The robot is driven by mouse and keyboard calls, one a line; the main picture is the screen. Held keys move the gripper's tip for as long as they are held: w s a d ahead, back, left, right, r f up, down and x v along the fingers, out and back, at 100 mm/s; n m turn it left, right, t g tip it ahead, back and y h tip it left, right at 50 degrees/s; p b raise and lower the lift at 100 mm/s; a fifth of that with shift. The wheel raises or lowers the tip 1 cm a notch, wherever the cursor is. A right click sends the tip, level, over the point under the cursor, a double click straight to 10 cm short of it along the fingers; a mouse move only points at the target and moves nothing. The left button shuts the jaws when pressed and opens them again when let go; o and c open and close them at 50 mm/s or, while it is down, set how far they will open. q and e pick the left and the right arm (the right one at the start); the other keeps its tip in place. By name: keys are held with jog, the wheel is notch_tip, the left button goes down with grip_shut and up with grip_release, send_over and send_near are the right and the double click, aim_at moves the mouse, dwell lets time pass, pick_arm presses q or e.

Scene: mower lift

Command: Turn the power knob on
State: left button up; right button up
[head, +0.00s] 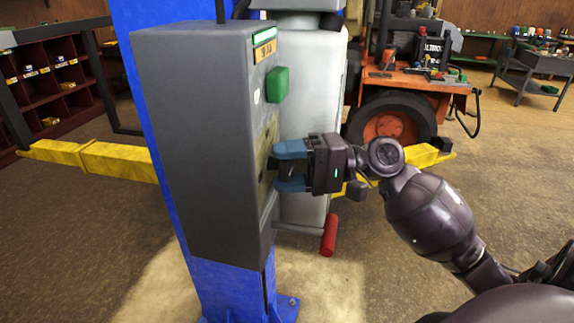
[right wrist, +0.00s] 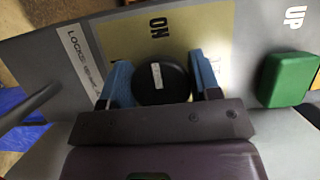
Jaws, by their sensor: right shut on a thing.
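The power knob (right wrist: 162,84) is a round black knob with a white mark, on a yellowish label panel (right wrist: 185,28) with the word ON beside it. My right gripper (head: 276,166) reaches the face of the grey control box (head: 195,120) from the right. In the right wrist view its two blue fingers (right wrist: 162,72) lie on either side of the knob, shut on it. In the head view the fingers mostly hide the knob. My left gripper is not in view.
A green button (head: 277,84) sits above the knob, by the word UP in the wrist view. A lever with a red grip (head: 329,235) sticks out below. The box is on a blue post (head: 232,288). Yellow lift arms (head: 118,160) and an orange mower (head: 410,95) stand behind.

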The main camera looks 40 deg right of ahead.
dwell(0.3)
jog(key=o, duration=0.9)
jog(key=v, duration=1.1)
jog(key=shift+b, duration=0.35)
